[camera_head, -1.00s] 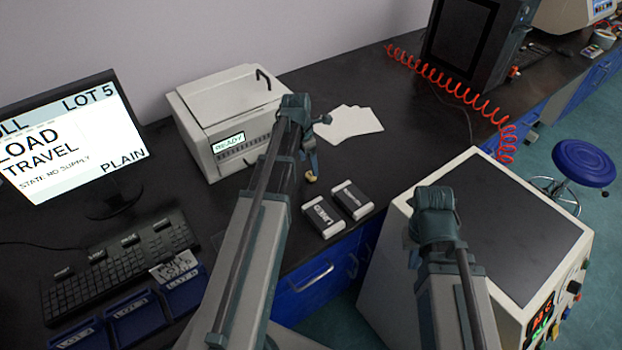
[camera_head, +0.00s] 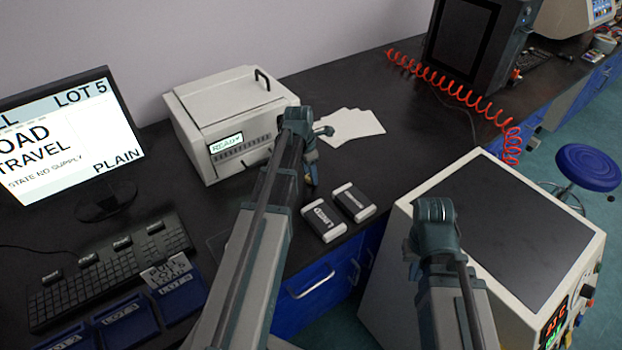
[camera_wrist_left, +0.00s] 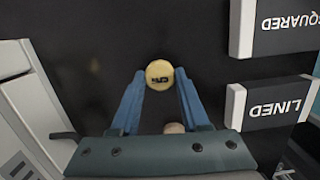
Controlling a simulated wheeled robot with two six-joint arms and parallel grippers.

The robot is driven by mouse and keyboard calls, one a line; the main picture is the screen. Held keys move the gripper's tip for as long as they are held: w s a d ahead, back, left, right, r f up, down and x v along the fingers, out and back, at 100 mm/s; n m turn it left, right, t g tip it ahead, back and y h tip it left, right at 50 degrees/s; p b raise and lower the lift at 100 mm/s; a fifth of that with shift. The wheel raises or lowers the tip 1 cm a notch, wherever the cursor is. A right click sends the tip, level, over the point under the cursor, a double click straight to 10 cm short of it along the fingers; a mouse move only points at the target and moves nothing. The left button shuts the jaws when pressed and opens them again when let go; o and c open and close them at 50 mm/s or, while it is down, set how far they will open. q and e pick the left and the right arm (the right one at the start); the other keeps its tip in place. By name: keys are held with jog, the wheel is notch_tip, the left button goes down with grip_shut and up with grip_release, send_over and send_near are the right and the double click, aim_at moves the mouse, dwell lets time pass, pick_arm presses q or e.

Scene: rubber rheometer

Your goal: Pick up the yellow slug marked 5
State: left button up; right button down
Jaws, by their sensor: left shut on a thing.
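The yellow slug (camera_wrist_left: 159,74) is a small round piece with a dark mark on its top, hard to read at this angle. It sits between the fingertips of my left gripper (camera_wrist_left: 158,78), which is shut on it over the dark bench. In the head view my left gripper (camera_head: 311,180) points down at the bench beside the printer-like box, and its fingers mostly hide the slug. My right gripper (camera_head: 435,212) is over the white machine at the right; its fingers are not clear enough to judge.
Two blocks, LINED (camera_wrist_left: 272,104) and SQUARED (camera_wrist_left: 275,27), lie right of my left gripper. A small pinkish round thing (camera_wrist_left: 174,128) shows between its fingers, nearer the palm. White sheets (camera_head: 352,126) lie behind. The white box (camera_head: 225,115) stands close on the left.

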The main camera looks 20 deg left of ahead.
pick_arm(q)
grip_shut()
jog(key=shift+r, duration=0.1)
jog(key=shift+r+p, duration=1)
jog(key=shift+p, duration=0.05)
jog(key=shift+r+p, duration=0.95)
jog(key=shift+p, duration=0.05)
jog(key=s+d, duration=0.2)
jog(key=s, duration=0.2)
jog(key=s+d, duration=0.2)
jog(key=s, duration=0.3)
jog(key=s+d+r+p, duration=0.1)
jog(key=s+d, duration=0.2)
jog(key=s, duration=0.2)
jog(key=shift+s, duration=0.2)
